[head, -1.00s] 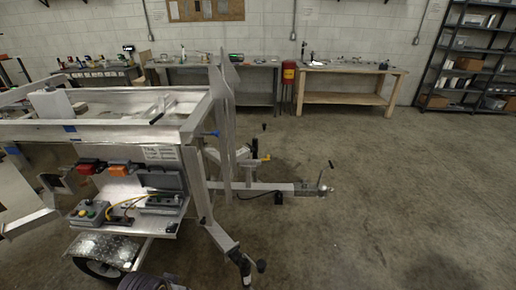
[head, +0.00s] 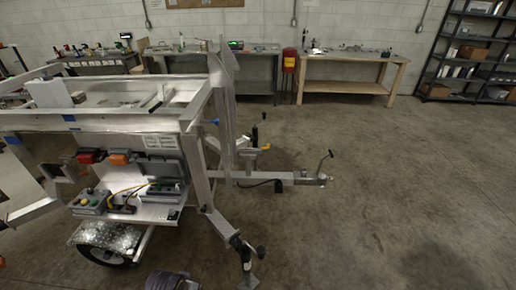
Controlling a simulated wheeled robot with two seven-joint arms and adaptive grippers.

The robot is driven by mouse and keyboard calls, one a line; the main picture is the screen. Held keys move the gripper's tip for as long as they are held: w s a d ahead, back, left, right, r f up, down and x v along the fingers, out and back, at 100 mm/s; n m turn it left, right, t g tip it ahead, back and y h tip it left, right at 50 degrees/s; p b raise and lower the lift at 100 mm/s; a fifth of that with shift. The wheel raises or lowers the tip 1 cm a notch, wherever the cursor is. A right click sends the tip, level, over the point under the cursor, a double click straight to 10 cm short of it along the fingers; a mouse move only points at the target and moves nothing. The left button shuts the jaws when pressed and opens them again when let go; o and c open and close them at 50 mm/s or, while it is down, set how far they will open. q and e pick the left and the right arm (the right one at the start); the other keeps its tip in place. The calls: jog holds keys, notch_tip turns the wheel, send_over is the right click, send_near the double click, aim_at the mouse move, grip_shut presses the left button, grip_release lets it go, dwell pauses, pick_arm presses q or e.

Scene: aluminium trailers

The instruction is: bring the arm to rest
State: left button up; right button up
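The aluminium trailer (head: 205,175) fills the left half of the head view. Its drawbar (head: 265,175) points right and ends in a hitch coupler (head: 322,178). A front leg (head: 220,225) slopes down towards the floor. On its side shelf are a control box (head: 90,203) with coloured buttons, a grey open case (head: 165,190) and a yellow cable. A red connector (head: 86,157) and an orange connector (head: 119,158) sit above. Neither of my grippers shows in this view, so I cannot see what they hold or where they are.
A wooden workbench (head: 345,90) and metal benches (head: 255,84) line the back wall. A dark shelf unit (head: 466,58) is at the back right. The concrete floor (head: 410,200) on the right is clear. A dark rounded part shows at the bottom edge.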

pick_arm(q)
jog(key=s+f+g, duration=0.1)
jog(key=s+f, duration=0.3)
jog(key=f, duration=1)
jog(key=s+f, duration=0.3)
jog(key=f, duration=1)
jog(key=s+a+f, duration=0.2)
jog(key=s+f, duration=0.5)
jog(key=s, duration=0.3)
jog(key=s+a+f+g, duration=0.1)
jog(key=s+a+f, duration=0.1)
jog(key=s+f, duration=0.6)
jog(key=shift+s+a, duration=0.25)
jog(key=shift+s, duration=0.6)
